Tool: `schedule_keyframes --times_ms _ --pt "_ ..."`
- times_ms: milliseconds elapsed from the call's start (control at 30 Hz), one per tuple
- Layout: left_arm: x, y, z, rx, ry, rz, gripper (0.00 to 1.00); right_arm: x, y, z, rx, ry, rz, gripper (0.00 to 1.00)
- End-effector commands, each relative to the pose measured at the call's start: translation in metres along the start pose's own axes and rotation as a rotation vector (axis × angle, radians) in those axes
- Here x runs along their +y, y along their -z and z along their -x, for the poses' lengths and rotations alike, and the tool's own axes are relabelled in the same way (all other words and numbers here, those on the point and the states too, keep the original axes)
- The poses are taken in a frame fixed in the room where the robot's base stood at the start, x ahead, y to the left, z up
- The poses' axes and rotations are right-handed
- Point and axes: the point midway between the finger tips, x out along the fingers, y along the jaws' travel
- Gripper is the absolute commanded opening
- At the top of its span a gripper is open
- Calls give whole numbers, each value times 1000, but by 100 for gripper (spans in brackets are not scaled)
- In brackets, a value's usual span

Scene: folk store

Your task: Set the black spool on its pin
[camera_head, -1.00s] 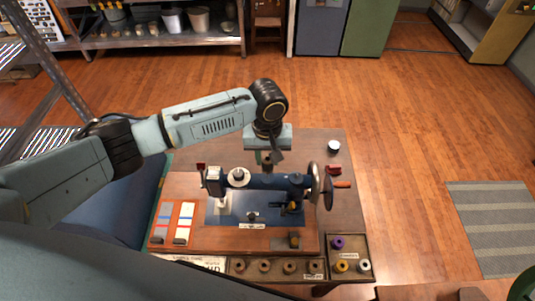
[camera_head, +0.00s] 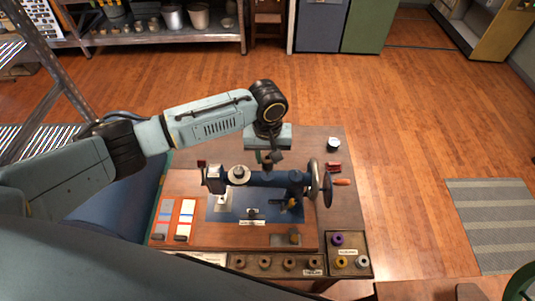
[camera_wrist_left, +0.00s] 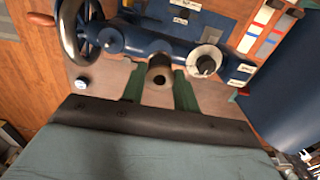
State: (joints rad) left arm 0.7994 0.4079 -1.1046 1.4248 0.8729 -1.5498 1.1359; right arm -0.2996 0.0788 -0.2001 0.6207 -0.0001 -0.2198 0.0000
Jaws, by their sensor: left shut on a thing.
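The black spool (camera_wrist_left: 159,72) is held between the green fingers of my left gripper (camera_wrist_left: 160,80), with its holed end facing the wrist camera. In the head view the left gripper (camera_head: 268,158) hangs behind the blue sewing machine (camera_head: 268,180), and the dark spool shows small at its tip. A pale round disc (camera_head: 238,175) with a dark upright centre is on the machine's top, left of the gripper; it also shows in the wrist view (camera_wrist_left: 204,60). I cannot tell whether this centre is the pin. The spool is apart from the disc. My right gripper is not visible.
The handwheel (camera_head: 314,178) stands at the machine's right. A white-topped jar (camera_head: 333,145) is behind it. A tray (camera_head: 352,250) at front right holds purple, yellow and grey spools, with several brown ones in a row to its left.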

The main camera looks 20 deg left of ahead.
Motion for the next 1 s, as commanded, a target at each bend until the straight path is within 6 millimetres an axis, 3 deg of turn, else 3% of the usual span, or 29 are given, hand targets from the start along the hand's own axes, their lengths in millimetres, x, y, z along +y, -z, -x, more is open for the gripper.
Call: schedule_keyframes --times_ms 633,1000 --pt "0 0 -20 -1 0 0 19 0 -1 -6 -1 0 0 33" --pt "0 0 -21 0 0 0 19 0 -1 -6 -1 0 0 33"
